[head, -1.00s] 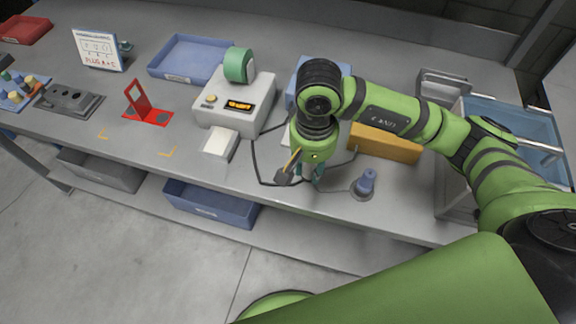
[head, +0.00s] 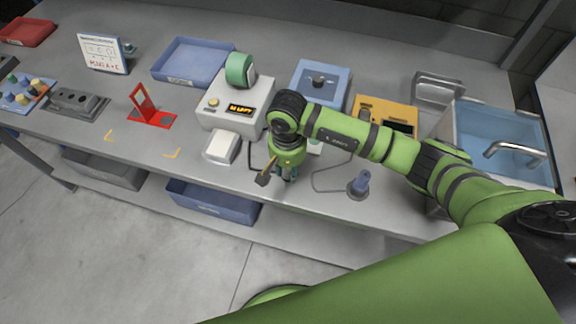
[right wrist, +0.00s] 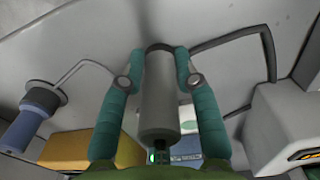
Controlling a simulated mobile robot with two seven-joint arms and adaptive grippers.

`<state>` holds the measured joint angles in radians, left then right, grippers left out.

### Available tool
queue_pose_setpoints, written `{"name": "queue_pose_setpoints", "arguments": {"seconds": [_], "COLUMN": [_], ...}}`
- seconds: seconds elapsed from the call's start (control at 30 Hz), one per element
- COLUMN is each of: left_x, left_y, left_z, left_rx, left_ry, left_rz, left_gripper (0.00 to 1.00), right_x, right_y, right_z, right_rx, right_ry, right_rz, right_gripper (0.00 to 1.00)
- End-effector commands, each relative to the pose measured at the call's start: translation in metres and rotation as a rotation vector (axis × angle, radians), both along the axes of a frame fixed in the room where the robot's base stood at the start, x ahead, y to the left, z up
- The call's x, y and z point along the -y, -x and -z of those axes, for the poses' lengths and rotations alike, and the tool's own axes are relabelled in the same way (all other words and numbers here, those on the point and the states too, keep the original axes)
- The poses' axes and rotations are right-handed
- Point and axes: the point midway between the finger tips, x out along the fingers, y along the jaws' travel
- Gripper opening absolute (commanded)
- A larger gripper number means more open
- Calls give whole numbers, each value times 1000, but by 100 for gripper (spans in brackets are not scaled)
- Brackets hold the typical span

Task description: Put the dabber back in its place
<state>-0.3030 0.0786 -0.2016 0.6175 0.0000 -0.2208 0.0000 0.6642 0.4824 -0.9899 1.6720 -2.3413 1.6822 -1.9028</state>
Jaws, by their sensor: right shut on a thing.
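My right gripper (head: 286,173) points down over the front part of the bench, in front of the blue machine and right of the grey label machine. In the right wrist view its teal fingers (right wrist: 160,90) are shut on a grey cylinder with a dark end, which I take to be the dabber (right wrist: 160,95). The dabber lies lengthwise between the fingers; whether its far end touches the bench I cannot tell. In the head view the fingers and arm mostly hide it. My left gripper is not in view.
A blue-violet peg on a round base (head: 361,183) stands right of my gripper, with a thin grey line running from it. The grey label machine (head: 232,103), blue machine (head: 322,77), yellow box (head: 375,108) and sink (head: 500,140) stand behind. The bench's front edge is close.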

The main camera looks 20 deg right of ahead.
Motion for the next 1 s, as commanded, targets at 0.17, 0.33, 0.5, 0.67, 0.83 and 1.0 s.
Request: {"name": "queue_pose_setpoints", "arguments": {"seconds": [0.17, 0.33, 0.5, 0.67, 0.83, 1.0], "left_x": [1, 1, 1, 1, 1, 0], "left_y": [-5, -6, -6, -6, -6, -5], "left_z": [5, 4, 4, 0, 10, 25], "left_rx": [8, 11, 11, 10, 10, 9], "left_ry": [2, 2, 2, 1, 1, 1], "left_rz": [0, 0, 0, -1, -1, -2], "left_gripper": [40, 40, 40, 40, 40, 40], "right_x": [0, 0, 0, 0, 0, 0], "right_y": [0, 0, 0, 0, -2, -2], "right_z": [4, 3, 3, -1, -19, -56], "right_rx": [1, 0, 0, 0, 8, 9], "right_ry": [0, 0, 0, 0, -1, -1], "right_rz": [0, 0, 0, 1, -1, -2], "right_gripper": [11, 55, 55, 55, 55, 55]}}
